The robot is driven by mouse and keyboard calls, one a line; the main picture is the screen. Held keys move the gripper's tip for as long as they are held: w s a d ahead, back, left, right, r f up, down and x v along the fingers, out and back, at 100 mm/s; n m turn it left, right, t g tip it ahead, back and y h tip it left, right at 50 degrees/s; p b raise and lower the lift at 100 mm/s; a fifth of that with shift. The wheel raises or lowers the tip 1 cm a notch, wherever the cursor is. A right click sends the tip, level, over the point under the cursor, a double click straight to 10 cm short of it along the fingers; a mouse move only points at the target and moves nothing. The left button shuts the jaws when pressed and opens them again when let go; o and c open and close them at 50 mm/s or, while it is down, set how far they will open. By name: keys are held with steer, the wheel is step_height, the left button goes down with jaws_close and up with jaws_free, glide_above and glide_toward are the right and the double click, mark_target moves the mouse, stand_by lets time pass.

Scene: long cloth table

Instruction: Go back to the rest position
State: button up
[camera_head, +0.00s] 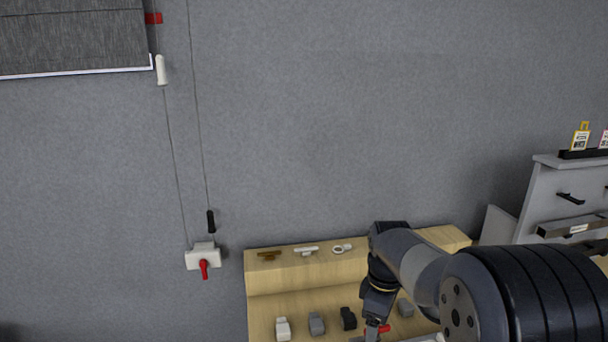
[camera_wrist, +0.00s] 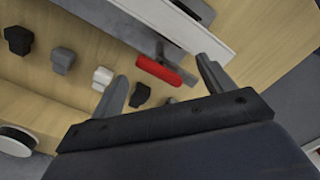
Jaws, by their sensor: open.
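My gripper (camera_head: 373,331) is low at the front of a wooden shelf unit (camera_head: 290,281) in the head view, with my arm reaching in from the right. In the wrist view my gripper (camera_wrist: 163,84) has its two grey fingers spread apart. A red piece (camera_wrist: 165,70) on a grey metal strip shows beyond and between the fingers. I see no contact between it and either finger. The red piece also shows beside the gripper in the head view (camera_head: 384,329). My arm hides part of the shelf.
Small blocks stand on the shelf: white (camera_head: 283,329), grey (camera_head: 316,323) and black (camera_head: 348,318). A white box with a red handle (camera_head: 204,268) hangs at left. A grey panel with black handles (camera_head: 565,200) stands at right. The middle floor is clear.

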steer(key=shift+n+b, duration=0.3)
steer(key=shift+n, duration=0.5)
step_height(320, 180, up, 11)
steer(key=shift+s+f, duration=0.15)
